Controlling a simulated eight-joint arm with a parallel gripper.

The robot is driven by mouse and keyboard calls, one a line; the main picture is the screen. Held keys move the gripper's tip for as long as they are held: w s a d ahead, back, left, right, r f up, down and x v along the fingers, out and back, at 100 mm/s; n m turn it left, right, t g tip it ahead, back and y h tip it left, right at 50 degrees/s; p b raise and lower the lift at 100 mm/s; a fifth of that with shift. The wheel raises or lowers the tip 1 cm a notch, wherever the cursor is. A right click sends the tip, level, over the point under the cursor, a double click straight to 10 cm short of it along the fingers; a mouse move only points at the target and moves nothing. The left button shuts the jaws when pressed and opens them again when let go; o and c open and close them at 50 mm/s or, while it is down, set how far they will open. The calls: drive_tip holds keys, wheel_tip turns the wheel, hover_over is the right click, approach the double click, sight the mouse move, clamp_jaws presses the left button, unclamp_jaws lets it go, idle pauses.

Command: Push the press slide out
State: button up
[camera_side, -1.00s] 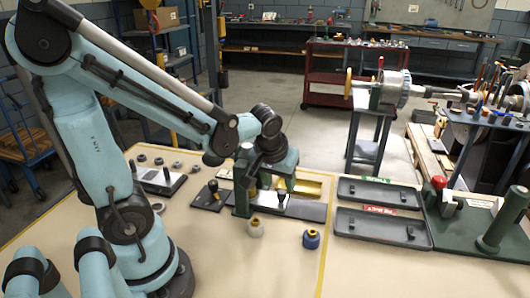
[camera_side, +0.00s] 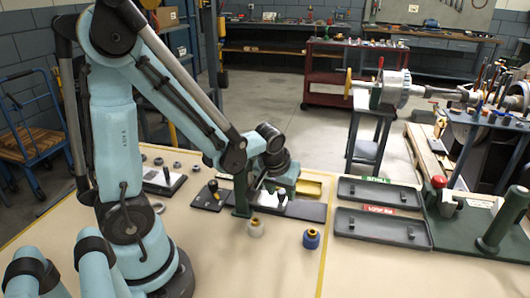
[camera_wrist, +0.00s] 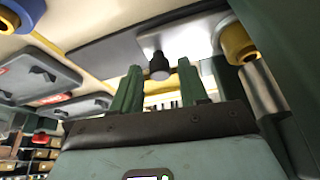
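The press (camera_side: 241,195) is a dark green frame on the table in the side view. Its slide runs out to the right as a dark flat plate (camera_side: 306,210), with a bright metal part and an upright black knob (camera_side: 282,197). My gripper (camera_side: 285,184) is over the slide, pointing down at the knob. In the wrist view the two green fingers (camera_wrist: 159,72) stand apart, with the black knob (camera_wrist: 157,57) showing between their tips. I cannot tell whether either finger touches it. The press frame partly hides the slide's inner end.
Two dark trays (camera_side: 383,228) lie to the right.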

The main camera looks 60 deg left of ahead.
clamp_jaws()
drive_tip(key=w+d, duration=0.8)
drive_tip(key=shift+w+d, duration=0.1)
drive_tip(key=shift+w, duration=0.05)
drive_tip(key=shift+o, duration=1)
unclamp_jaws()
drive_tip(key=shift+r, duration=0.1)
drive_tip(key=v, duration=1.2)
